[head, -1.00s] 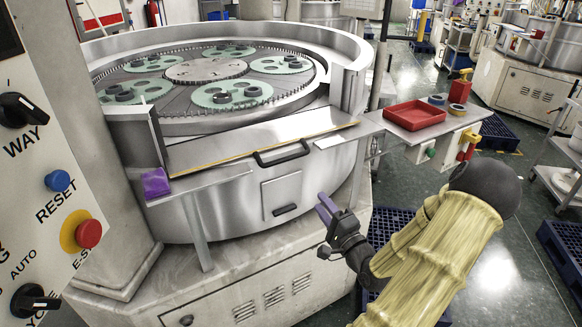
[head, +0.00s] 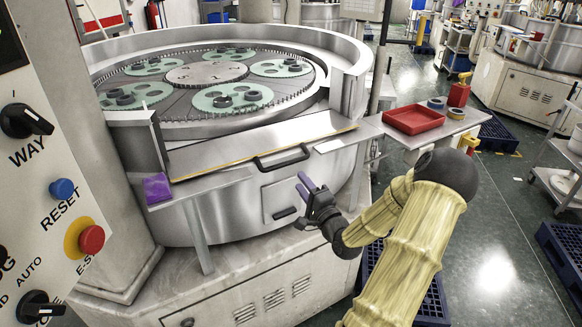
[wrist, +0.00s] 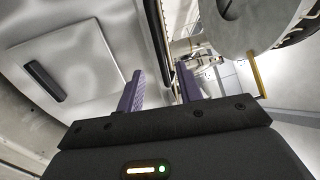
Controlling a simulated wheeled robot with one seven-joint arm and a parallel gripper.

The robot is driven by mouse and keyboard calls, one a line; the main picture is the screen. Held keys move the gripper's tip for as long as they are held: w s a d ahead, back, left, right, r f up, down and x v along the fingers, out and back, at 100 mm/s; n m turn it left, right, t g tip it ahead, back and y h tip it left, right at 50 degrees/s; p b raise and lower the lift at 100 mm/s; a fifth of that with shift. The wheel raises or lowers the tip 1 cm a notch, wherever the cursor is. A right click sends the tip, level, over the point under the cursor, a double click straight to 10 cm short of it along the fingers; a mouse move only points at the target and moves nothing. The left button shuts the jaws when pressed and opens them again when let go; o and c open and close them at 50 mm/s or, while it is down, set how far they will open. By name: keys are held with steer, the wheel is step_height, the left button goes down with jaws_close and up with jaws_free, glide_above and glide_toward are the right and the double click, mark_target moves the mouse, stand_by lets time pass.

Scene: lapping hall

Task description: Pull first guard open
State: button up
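The first guard (head: 225,150) is a flat metal panel with a yellow-edged front on the near side of the round lapping machine. It looks closed, bridging the gap in the machine's wall. Its black bar handle (head: 283,158) is on the front edge. My gripper (head: 304,182) is just below and right of the handle, apart from it, with purple fingers pointing up. In the wrist view my gripper (wrist: 161,88) has its two fingers spread with nothing between them. A dark bar beyond the fingers there looks like the handle, but I cannot be sure.
A small hatch with a black pull (head: 285,212) sits below the guard. A side shelf holds a red tray (head: 413,119) and tape rolls. A purple cloth (head: 157,188) lies on the left ledge. A control panel (head: 40,190) stands at left. Floor at right is partly clear.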

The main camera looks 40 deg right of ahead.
steer(key=p+x, duration=0.1)
steer(key=x, duration=0.6)
steer(key=shift+w, duration=0.3)
steer(key=shift+r, duration=0.1)
jaws_close()
